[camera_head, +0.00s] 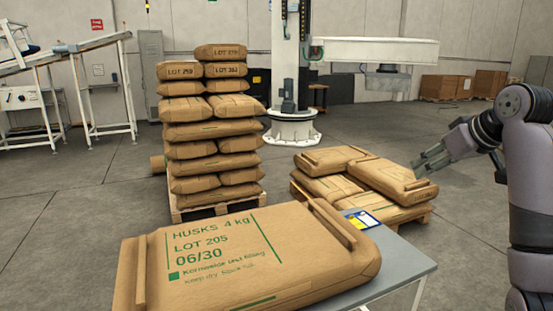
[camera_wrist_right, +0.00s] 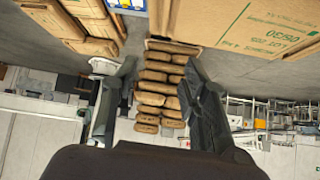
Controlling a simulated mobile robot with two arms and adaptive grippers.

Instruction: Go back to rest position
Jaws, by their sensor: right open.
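My right gripper (camera_head: 432,163) is at the right of the head view, its arm coming in from the right edge. Its fingers point left, near the low stack of sacks, and nothing is between them. In the right wrist view the two fingers of this gripper (camera_wrist_right: 160,85) stand wide apart, with the tall sack stack seen in the distance between them. My left gripper is not in the head view. A large brown sack (camera_head: 215,255) marked HUSKS 4 kg, LOT 205, lies flat on a grey table (camera_head: 400,262) in front.
A tall sack stack (camera_head: 210,131) stands on a pallet (camera_head: 190,212) behind the table. A low sack stack (camera_head: 335,188) on another pallet is right of it. A blue and yellow card (camera_head: 362,219) lies on the table. A white column machine (camera_head: 291,80) stands behind. Floor at the left is clear.

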